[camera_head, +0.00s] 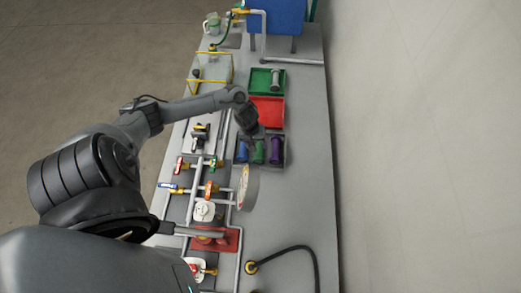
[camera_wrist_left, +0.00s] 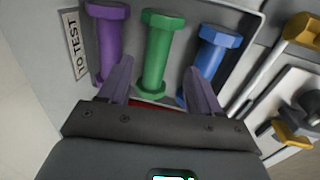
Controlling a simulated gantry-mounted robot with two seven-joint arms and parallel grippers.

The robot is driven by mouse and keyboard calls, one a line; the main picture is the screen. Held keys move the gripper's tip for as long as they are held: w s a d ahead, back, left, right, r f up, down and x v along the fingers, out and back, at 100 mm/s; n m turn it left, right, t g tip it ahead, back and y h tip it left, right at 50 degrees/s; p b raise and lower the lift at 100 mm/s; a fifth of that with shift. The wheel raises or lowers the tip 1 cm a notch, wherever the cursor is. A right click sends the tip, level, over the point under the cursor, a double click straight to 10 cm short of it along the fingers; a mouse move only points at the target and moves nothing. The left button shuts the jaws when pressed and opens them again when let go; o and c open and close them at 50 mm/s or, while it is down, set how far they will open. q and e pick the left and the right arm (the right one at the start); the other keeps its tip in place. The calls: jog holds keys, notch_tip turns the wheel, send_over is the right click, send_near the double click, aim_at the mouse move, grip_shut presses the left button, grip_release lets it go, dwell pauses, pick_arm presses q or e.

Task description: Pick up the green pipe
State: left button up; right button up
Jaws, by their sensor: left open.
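The green pipe (camera_wrist_left: 157,55) lies in a grey tray (camera_wrist_left: 185,8) between a purple pipe (camera_wrist_left: 107,40) and a blue pipe (camera_wrist_left: 212,55), as the left wrist view shows. In the head view the green pipe (camera_head: 259,152) is small, in the middle of the tray's row. My left gripper (camera_head: 248,128) is above the tray from the far side. In the wrist view its two fingers (camera_wrist_left: 160,85) are apart, one on each side of the green pipe's lower part, with nothing held. Whether they touch the pipe is unclear. The right gripper is not seen.
A red tray (camera_head: 268,110) and a green tray (camera_head: 260,80) holding a grey part (camera_head: 275,78) stand beyond the grey tray. Pipework with coloured valves (camera_head: 200,165) and a round gauge (camera_head: 247,187) stand left and nearer. The table's right strip (camera_head: 308,150) is clear.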

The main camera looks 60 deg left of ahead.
aim_at(259, 147)
pick_arm(q)
jog(key=f, duration=0.2)
jog(key=w+f+b, duration=0.1)
jog(key=f, duration=0.1)
jog(key=shift+w, duration=0.15)
jog(key=shift+w+f, duration=0.1)
jog(key=shift+f, duration=0.55)
grip_shut()
